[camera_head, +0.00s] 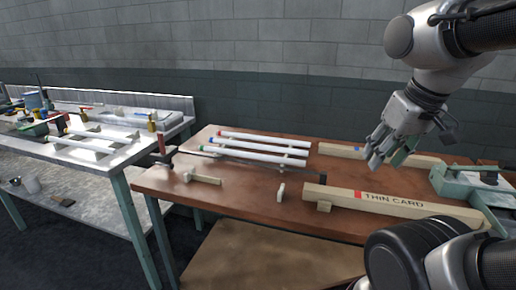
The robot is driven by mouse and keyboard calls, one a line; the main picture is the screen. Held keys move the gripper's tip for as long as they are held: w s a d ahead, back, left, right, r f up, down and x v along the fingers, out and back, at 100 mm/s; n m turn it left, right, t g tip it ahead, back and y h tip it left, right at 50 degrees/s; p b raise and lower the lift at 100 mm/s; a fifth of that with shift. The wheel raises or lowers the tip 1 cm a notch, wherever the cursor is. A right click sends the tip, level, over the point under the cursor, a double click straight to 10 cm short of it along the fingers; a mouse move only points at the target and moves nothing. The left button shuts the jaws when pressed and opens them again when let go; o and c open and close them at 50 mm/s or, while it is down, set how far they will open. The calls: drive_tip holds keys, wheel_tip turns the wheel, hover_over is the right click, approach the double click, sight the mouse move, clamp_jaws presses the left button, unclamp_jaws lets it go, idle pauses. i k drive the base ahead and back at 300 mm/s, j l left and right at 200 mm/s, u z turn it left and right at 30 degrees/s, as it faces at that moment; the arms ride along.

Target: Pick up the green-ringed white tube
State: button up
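Three white tubes lie side by side on the brown table (236,186). My gripper (385,160) hangs at the upper right, above the table and well to the right of the tubes. Its fingers look spread, with nothing visible between them. It touches none of the tubes.
A long wooden beam marked "THIN CARD" (440,208) lies along the table's front right. Another beam (338,151) lies behind, partly hidden by my gripper. A cluttered bench (90,165) stands left.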

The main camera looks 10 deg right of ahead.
sight(270, 159)
drive_tip(key=i+j+z, duration=0.25)
drive_tip(key=j, duration=0.3)
drive_tip(key=i+j+z, duration=0.25)
drive_tip(key=j, duration=0.3)
drive_tip(key=j+z, duration=0.25)
drive_tip(key=j, duration=0.35)
drive_tip(key=j+z, duration=0.25)
drive_tip(key=j, duration=0.35)
